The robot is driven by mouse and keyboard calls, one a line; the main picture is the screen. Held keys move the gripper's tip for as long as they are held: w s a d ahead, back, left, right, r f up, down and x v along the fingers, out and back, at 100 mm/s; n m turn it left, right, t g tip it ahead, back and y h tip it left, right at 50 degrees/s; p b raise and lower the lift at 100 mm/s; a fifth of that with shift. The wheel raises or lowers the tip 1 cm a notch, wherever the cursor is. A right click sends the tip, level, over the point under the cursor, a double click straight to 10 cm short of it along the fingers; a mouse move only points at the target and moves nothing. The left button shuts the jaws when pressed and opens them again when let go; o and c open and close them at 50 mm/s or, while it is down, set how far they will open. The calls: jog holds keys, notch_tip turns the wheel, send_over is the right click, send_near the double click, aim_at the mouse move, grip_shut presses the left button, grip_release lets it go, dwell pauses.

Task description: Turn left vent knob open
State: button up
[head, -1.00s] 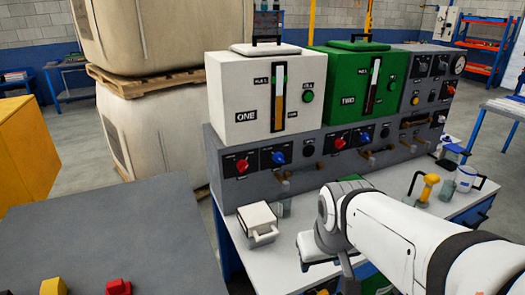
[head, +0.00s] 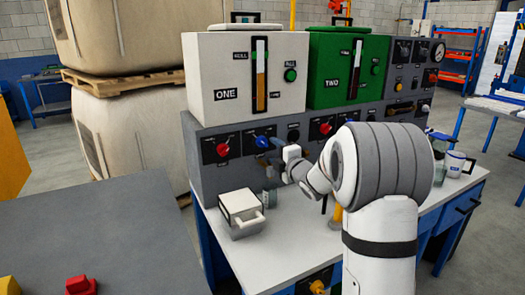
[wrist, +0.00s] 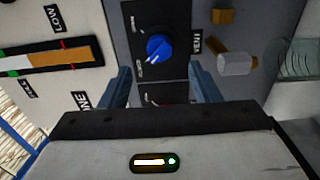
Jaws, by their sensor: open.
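The left vent knob is the blue knob (head: 262,141) on the grey panel under the white tank ONE. In the wrist view the blue knob (wrist: 159,46) sits on a dark plate beside a VENT label, its white pointer mark toward the lower left of the picture. My gripper (head: 279,145) is just right of and in front of the knob in the head view. In the wrist view my gripper (wrist: 160,72) is open and empty, its blue fingers on either side below the knob, not around it. Small labels by the knob are too small to read.
A red knob (head: 223,149) is left of the blue one. A white box with a handle (head: 241,208) stands on the bench below.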

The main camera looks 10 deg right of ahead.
aim_at(265, 144)
jog(key=x, duration=0.7)
